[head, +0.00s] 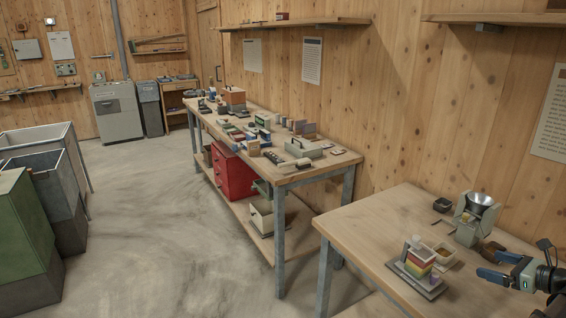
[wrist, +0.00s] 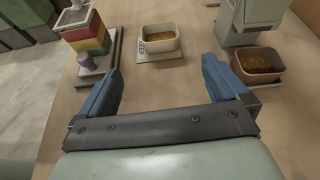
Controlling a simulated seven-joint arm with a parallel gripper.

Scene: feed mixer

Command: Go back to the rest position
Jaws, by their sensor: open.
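My gripper (head: 488,265) is at the right of the head view, above the near workbench. In the wrist view its two blue fingers (wrist: 160,55) are spread wide with nothing between them. Beyond the fingertips is a pale tub (wrist: 158,38) with yellow-brown grains, on a white plate. A brown tub (wrist: 258,65) with similar grains sits beyond the right finger. The grey mixer (wrist: 250,20) stands behind the brown tub; in the head view it shows with a metal funnel (head: 480,200) on top.
A stack of coloured blocks (head: 419,262) stands on a grey base at the near bench's front edge, left of my gripper. A small dark box (head: 442,204) lies near the mixer. The bench's left part (head: 360,222) is bare. A cluttered longer bench (head: 300,176) stands farther back.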

